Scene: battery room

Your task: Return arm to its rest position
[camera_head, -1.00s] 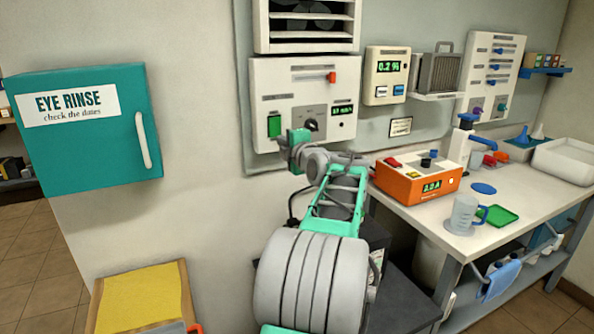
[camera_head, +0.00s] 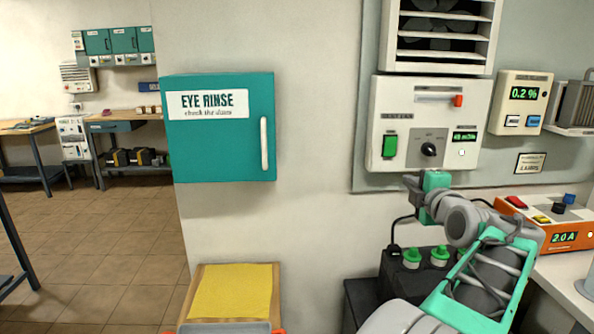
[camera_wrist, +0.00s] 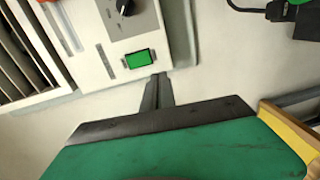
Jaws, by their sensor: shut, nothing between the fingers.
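My arm, grey and green, rises from the lower right in the head view. My gripper (camera_head: 418,187) is at its far end, in front of the wall below the white fan control panel (camera_head: 424,122). In the wrist view my gripper (camera_wrist: 157,90) shows as narrow dark fingers closed together, with nothing between them. The panel's green switch (camera_wrist: 139,59) shows just beyond the fingertips there. I cannot tell whether the fingertips touch the panel.
A teal eye rinse cabinet (camera_head: 219,145) hangs left of the arm. A yellow-topped wooden piece (camera_head: 232,293) stands below it. A dark battery with green caps (camera_head: 415,275) sits behind the arm. An orange device (camera_head: 550,228) is at right. Open floor (camera_head: 90,250) lies left.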

